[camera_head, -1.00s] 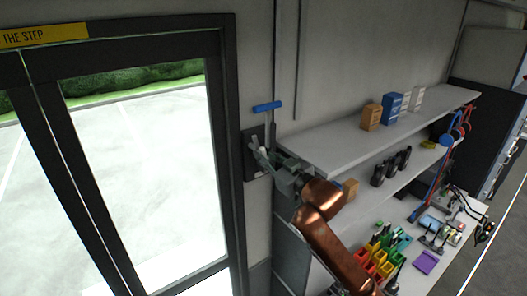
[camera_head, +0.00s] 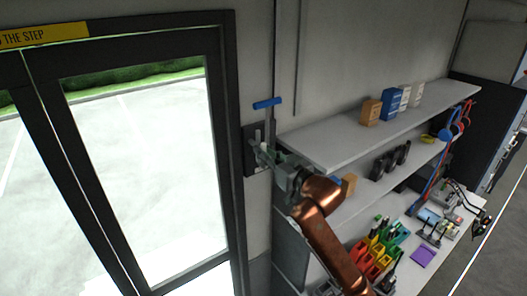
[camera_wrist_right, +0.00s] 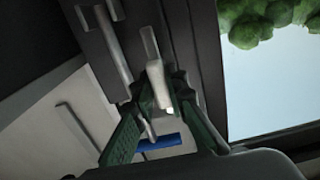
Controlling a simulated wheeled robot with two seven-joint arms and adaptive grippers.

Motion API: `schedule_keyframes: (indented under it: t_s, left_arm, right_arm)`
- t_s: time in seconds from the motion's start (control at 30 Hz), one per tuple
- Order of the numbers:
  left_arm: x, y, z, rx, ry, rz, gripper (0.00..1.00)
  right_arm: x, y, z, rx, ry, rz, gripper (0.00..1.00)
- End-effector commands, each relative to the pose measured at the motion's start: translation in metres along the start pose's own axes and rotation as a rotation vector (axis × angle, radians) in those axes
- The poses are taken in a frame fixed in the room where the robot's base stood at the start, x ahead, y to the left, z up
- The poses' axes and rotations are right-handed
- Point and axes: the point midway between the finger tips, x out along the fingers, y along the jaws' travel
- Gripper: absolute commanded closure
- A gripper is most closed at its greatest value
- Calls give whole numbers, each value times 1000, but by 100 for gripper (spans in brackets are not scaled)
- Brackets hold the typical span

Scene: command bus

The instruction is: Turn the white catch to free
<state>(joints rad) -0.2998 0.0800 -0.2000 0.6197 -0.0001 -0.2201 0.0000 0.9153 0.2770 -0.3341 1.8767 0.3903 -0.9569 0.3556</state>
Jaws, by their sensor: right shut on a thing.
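The white catch (camera_wrist_right: 158,88) is a short pale lever on a dark plate beside the door. My right gripper (camera_wrist_right: 165,95) is shut on it, with green-padded fingers on either side in the right wrist view. In the head view the dark plate (camera_head: 249,164) is on the wall right of the door frame, and my right gripper (camera_head: 266,156) reaches it from the lower right. The gripper partly hides the catch there. My left gripper is out of view.
A blue-handled lever (camera_head: 267,103) stands just above the catch; its blue grip also shows in the right wrist view (camera_wrist_right: 158,143). A shelf unit (camera_head: 330,140) with boxes and tools stands close on the right. The glass door (camera_head: 140,170) is at left.

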Motion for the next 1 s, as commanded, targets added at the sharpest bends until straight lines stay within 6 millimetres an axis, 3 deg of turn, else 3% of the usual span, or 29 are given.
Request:
schedule_keyframes:
  t_s: [0.27, 0.63, 0.77, 1.0]
  left_arm:
    - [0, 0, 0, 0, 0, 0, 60]
    - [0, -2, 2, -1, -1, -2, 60]
    - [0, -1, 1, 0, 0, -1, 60]
    - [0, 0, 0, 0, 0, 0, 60]
  right_arm:
    - [0, 0, 1, 0, -3, 0, 71]
    - [-6, 1, 1, -1, -1, 1, 71]
    - [-26, 1, 0, -2, 1, 1, 71]
    - [-76, 1, 1, -2, -1, 0, 71]
